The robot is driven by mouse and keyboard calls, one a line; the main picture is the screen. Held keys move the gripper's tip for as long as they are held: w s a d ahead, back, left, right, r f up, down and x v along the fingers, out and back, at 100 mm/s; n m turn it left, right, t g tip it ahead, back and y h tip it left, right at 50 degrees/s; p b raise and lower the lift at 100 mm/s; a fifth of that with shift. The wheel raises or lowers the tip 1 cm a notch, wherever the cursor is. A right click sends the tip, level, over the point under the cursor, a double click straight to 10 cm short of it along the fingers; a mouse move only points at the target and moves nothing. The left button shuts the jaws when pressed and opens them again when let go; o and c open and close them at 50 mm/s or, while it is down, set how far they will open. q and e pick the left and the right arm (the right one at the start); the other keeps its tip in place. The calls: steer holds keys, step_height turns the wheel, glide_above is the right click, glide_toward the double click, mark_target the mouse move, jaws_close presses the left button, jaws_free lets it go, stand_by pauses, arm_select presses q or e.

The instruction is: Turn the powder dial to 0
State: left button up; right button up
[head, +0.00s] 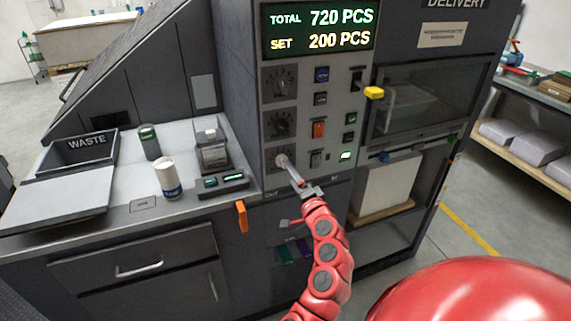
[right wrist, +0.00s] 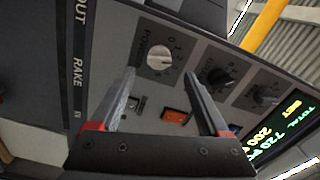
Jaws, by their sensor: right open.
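The powder dial (right wrist: 160,57) is a round pale knob on a dark grey plate marked with numbers and the word POWDER. It is the lowest of three dials in the head view (head: 282,160), partly covered there by my right gripper (head: 292,172). In the right wrist view my right gripper (right wrist: 160,76) is open, with its fingertips spread either side of the knob's line. The knob shows just beyond the tips, and nothing is held. I cannot tell whether the tips touch it or which number it points to. My left gripper is not in view.
Two dark dials (head: 281,124) sit above, under the lit counter display (head: 318,28). An orange rocker switch (head: 319,129) and a yellow knob (head: 374,92) are to the right.

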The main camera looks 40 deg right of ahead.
steer(key=p+x, duration=0.1)
steer(key=x, duration=0.5)
steer(key=shift+d+f, duration=0.1)
steer(key=shift+d, duration=0.05)
jaws_close()
stand_by(0.4)
